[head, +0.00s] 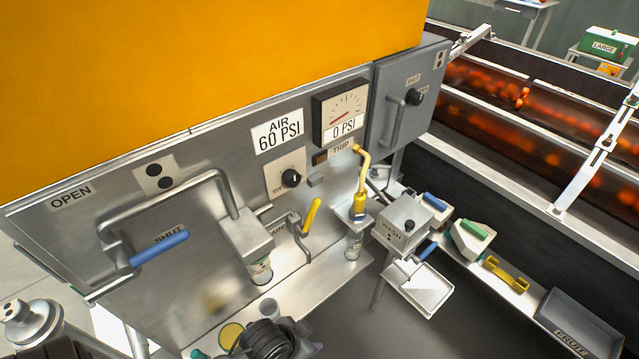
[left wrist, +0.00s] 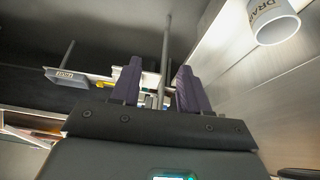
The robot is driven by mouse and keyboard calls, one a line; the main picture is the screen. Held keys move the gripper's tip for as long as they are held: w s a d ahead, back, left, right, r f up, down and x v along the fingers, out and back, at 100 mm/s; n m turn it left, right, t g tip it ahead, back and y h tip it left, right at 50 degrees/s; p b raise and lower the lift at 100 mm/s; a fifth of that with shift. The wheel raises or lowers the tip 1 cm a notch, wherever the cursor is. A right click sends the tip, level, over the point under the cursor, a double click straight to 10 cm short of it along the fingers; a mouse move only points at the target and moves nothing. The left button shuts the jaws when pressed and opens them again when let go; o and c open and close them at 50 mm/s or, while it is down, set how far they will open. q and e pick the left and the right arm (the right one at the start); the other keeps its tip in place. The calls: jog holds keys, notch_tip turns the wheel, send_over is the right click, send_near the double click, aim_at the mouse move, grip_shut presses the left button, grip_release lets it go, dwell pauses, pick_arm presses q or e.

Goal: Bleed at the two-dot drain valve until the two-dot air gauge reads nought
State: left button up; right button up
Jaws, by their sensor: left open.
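The air gauge (head: 341,112) is a square dial on the grey panel, beside an "AIR 60 PSI" label (head: 278,131). Its red needle points to the lower left and its plate reads "0 PSI". A plate with two black dots (head: 158,177) is on the panel's left. The yellow handle (head: 312,214) of a small valve is tilted above a bent pipe; the label beside it is partly hidden. My left gripper (head: 262,338) is at the bottom, below this valve and apart from it. Its fingers are open and empty in the left wrist view (left wrist: 159,70). A cup marked "DRAIN" (left wrist: 274,22) is there, upper right. My right gripper is not in view.
A blue-handled lever (head: 160,248) stands out at left. A yellow bent pipe (head: 362,178) rises right of the valve. Right of it are a "WASH" box (head: 402,222), a white tray (head: 420,290) and a "FRUIT" bin (head: 580,325). Dark floor lies open below.

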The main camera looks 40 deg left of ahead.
pick_arm(q)
jog(key=w+a+r+n+t+y+p, duration=0.1)
jog(key=w+r+n+t+p, duration=0.2)
jog(key=w, duration=0.4)
jog(key=n+t+y+p, duration=0.3)
jog(key=t+y+p, duration=0.1)
jog(key=y+p, duration=0.85)
send_near(313, 214)
jog(key=b+x, duration=0.1)
jog(key=x, duration=0.8)
jog(key=shift+w+a, duration=0.1)
jog(key=shift+w, duration=0.1)
jog(key=shift+w+a, duration=0.5)
jog(key=shift+a, duration=0.05)
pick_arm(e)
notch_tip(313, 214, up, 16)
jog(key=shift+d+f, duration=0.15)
pick_arm(q)
grip_shut()
